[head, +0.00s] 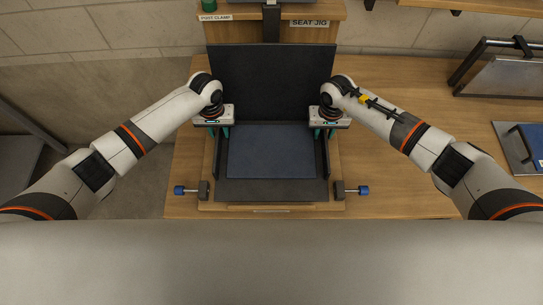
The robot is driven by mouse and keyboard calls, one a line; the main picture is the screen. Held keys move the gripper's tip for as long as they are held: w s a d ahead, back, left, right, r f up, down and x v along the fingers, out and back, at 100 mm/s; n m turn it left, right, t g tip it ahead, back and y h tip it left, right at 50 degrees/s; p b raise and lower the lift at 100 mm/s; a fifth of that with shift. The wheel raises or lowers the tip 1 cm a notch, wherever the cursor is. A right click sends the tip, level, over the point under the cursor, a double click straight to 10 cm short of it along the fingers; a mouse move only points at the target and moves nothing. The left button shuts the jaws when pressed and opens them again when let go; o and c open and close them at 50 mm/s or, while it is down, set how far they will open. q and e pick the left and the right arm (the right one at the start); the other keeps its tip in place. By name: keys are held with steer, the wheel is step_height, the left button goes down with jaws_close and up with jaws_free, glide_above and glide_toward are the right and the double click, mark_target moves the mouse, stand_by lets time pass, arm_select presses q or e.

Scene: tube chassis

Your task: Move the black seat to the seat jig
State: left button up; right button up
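A black upright panel (270,85), which looks like the back of the black seat, stands in the middle of the head view. A flat dark blue-grey pad (271,152) lies in front of it, within a dark frame on a wooden base. The "SEAT JIG" label (309,23) is on a wooden board behind the panel. My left gripper (214,130) points down at the left side of the frame, by the panel's lower left. My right gripper (329,131) is at the matching right side. Both fingertips are mostly hidden under the gripper bodies, so their grip is unclear.
Blue-knobbed clamps stand at the left (190,190) and right (351,190) of the base. A metal-framed panel (505,75) and a blue item on a plate (532,140) sit at the far right.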

arm_select(q)
step_height(320, 180, up, 11)
steer(key=shift+r, duration=0.1)
arm_select(e)
steer(key=shift+r, duration=0.35)
step_height(320, 180, up, 11)
steer(key=shift+r, duration=0.2)
steer(key=shift+s+f, duration=0.1)
stand_by(0.4)
